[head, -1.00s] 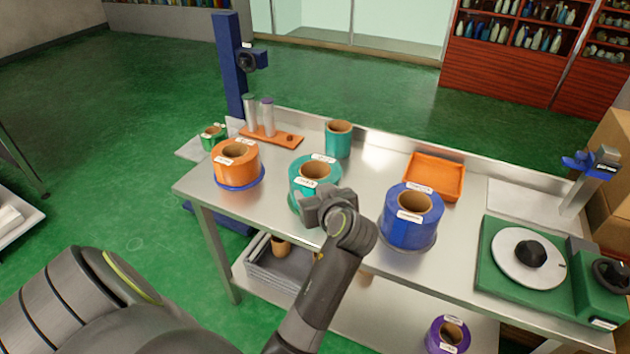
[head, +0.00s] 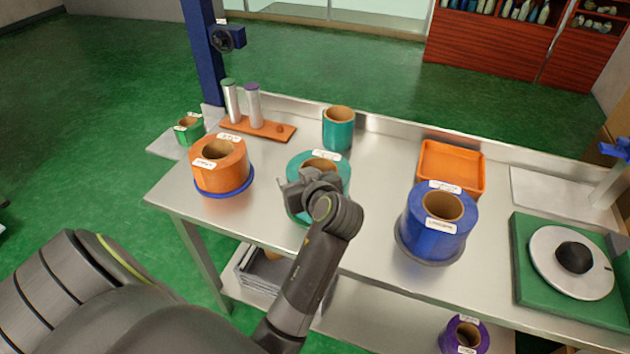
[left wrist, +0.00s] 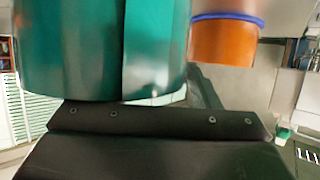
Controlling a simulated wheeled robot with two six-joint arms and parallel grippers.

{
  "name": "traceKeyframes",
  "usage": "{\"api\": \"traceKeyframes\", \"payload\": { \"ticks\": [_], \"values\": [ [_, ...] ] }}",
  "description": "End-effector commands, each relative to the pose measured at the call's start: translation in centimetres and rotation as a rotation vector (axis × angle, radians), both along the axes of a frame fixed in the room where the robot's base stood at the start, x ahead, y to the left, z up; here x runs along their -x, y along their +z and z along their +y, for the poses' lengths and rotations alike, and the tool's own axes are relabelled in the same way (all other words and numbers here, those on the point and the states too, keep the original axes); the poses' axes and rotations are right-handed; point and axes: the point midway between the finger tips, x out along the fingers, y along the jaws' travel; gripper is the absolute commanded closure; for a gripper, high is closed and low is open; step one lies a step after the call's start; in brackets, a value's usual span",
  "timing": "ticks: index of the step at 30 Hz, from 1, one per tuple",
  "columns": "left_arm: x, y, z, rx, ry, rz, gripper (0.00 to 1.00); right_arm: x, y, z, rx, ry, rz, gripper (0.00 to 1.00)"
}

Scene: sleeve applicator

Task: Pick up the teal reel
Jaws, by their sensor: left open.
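The teal reel (head: 343,172) is a wide ring with a brown core and a white label on top. It stands on the steel table, left of the middle in the head view. My left gripper (head: 300,188) is open at its near side and hides much of its front. In the left wrist view the reel (left wrist: 95,50) fills the upper left, very close beyond the dark gripper part (left wrist: 160,122). I cannot tell whether they touch. A narrower teal roll (head: 338,130) stands behind it. My right gripper is not in view.
An orange reel (head: 219,172) on a blue ring stands to the left, and a blue reel (head: 430,232) to the right. Behind are an orange tray (head: 451,168) and a peg board (head: 258,128). A green turntable unit (head: 535,293) is far right. Table between teal and blue reels is clear.

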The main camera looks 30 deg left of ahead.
Motion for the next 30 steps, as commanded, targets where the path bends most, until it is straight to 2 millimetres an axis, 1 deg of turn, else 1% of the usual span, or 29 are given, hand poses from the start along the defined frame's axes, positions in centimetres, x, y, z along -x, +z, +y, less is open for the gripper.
{"api": "traceKeyframes", "payload": {
  "ticks": [1, 2, 3, 5, 9, 12, 15, 18, 22, 27, 30],
  "values": [
    [0.0, -0.1, 0.0, 0.000, 0.001, 0.004, 0.43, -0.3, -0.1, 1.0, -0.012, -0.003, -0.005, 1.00],
    [0.0, -0.1, 0.0, 0.001, 0.001, 0.005, 0.43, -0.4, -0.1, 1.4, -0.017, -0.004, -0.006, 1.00],
    [0.0, -0.1, 0.0, 0.001, 0.001, 0.005, 0.43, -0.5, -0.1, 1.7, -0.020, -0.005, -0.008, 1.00],
    [0.0, -0.1, 0.0, 0.001, 0.001, 0.005, 0.44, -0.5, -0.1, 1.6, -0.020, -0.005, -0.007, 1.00],
    [0.0, -0.1, 0.0, 0.001, 0.001, 0.005, 0.63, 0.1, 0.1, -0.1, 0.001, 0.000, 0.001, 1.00],
    [0.1, -0.2, 0.0, 0.001, 0.001, 0.006, 0.76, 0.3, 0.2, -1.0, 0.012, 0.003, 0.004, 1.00],
    [0.1, -0.2, 0.0, 0.002, 0.000, 0.009, 0.89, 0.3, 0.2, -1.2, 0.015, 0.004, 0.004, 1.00],
    [0.1, -0.3, 0.0, 0.003, 0.001, 0.012, 1.00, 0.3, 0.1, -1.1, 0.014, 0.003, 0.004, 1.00],
    [0.1, -0.5, -0.1, 0.007, 0.000, 0.016, 1.00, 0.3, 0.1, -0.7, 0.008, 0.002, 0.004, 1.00],
    [0.1, -0.7, -0.1, 0.010, 0.001, 0.019, 1.00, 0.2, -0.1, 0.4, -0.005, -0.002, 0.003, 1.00],
    [0.2, -0.8, -0.2, 0.011, 0.000, 0.020, 1.00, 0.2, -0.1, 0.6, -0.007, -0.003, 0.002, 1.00]
  ]
}}
